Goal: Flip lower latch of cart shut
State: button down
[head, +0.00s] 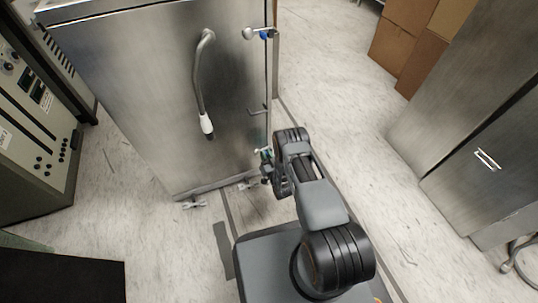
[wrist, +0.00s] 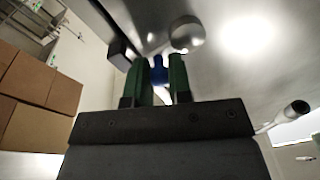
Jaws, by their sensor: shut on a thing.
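The steel cart (head: 150,95) stands upright at the upper left of the head view, with a curved handle on its door. Its lower latch (head: 262,151) is low on the door's right edge, largely hidden by my gripper (head: 267,168). In the wrist view, the green fingers of my gripper (wrist: 161,78) are shut on the blue tab of the lower latch (wrist: 159,70). The latch's round metal knob (wrist: 187,34) shows just beyond the fingers, against the steel door. Whether the latch is fully seated cannot be told.
The upper latch (head: 262,34), also with a blue part, is at the door's top right. Cardboard boxes (head: 408,38) stand behind, a steel cabinet (head: 480,130) at right, and an equipment rack (head: 35,125) at left. Bare floor (head: 345,120) lies between cart and cabinet.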

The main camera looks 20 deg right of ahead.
dwell(0.4)
jog(key=c, duration=1)
grip_release()
jog(key=shift+c, duration=0.2)
jog(key=shift+d, duration=0.15)
jog(key=shift+d, duration=0.15)
